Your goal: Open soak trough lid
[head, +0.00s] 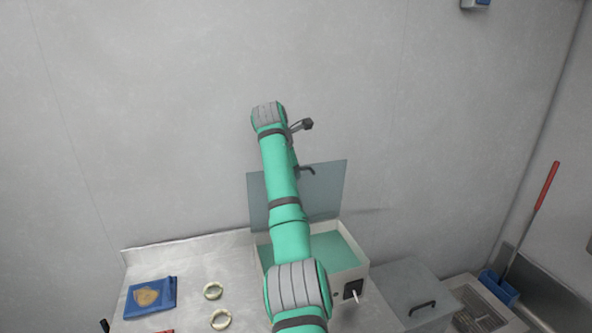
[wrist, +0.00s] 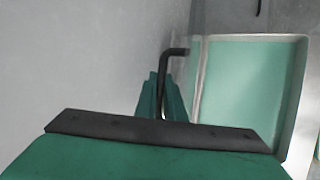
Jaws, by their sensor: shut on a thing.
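The soak trough (head: 350,272) is a pale box with a green inside and a small switch panel on its front. Its blue-grey lid (head: 325,190) stands raised, close to upright, along the back edge. The lid's dark bent handle (head: 305,170) also shows in the wrist view (wrist: 176,52). My gripper (wrist: 162,92), with green fingers, is shut on this handle. In the head view my arm hides the gripper and part of the lid. The open trough shows in the wrist view (wrist: 295,100), on the right.
A grey lidded box (head: 408,285) with a dark handle stands right of the trough. On the counter (head: 190,262) to the left lie a blue packet (head: 150,297) and two pale rings (head: 213,291). A plain wall rises close behind the lid.

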